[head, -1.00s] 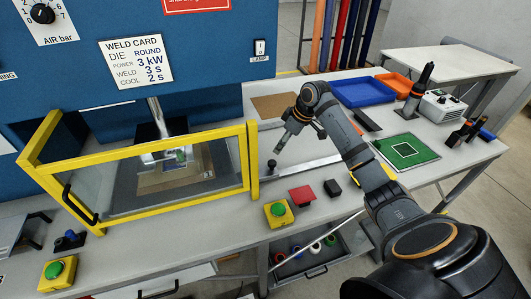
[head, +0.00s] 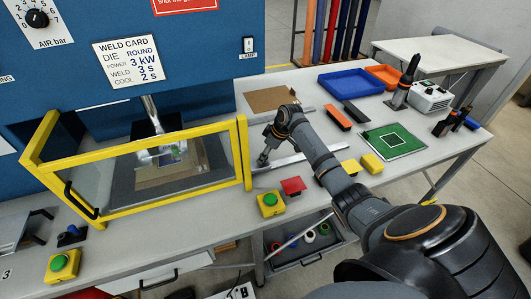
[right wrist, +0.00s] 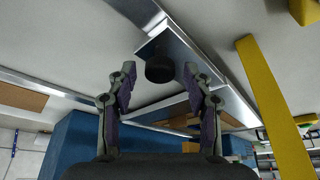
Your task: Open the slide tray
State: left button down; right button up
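A metal slide (head: 290,161) runs along the bench to the right of the yellow-framed guard (head: 245,150). A black knob (right wrist: 160,70) stands on a metal bracket at the slide's end in the right wrist view. My right gripper (right wrist: 158,80) is open, with one finger on each side of the knob and a gap visible to each. In the head view my right gripper (head: 264,160) points down beside the guard's right post and hides the knob. A brown plate (head: 170,174) lies behind the guard's clear panel. My left gripper is not in view.
A green-button box (head: 270,204) and a red block (head: 292,186) stand near the bench's front edge, close to my right arm. A brown board (head: 275,99), blue tray (head: 350,86) and orange tray (head: 385,76) lie farther back. A green mat (head: 395,141) lies at right.

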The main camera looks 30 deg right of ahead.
jog(key=shift+c, duration=1.2)
jog(key=c, duration=0.5)
jog(key=shift+c, duration=1.1)
grip_shut()
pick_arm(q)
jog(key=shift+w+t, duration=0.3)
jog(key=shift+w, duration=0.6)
